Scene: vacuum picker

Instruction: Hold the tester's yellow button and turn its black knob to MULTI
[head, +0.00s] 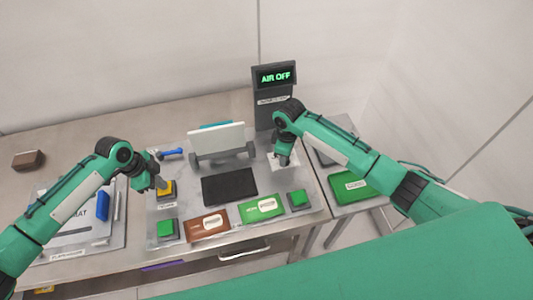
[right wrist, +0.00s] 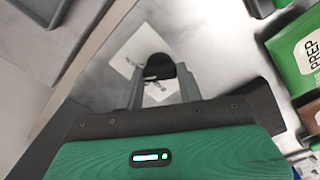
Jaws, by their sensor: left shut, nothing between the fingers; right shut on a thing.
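The tester's yellow button (head: 166,191) is at the left of the metal work plate. My left gripper (head: 161,184) is shut and empty, with its tips down at the button; I cannot tell whether it is pressed in. The black knob (right wrist: 160,66) sits on a white marked plate (right wrist: 127,66), also seen in the head view (head: 271,161). My right gripper (right wrist: 161,88) is shut on the knob from above and shows in the head view (head: 283,160). The knob's pointing and most labels are hidden or too small to read. The display (head: 276,76) reads AIR OFF.
A black pad (head: 229,187) lies mid-plate, below a white upright panel (head: 217,140). Green buttons (head: 166,228) (head: 298,199), a brown pack (head: 207,225) and a green pack (head: 261,208) line the front.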

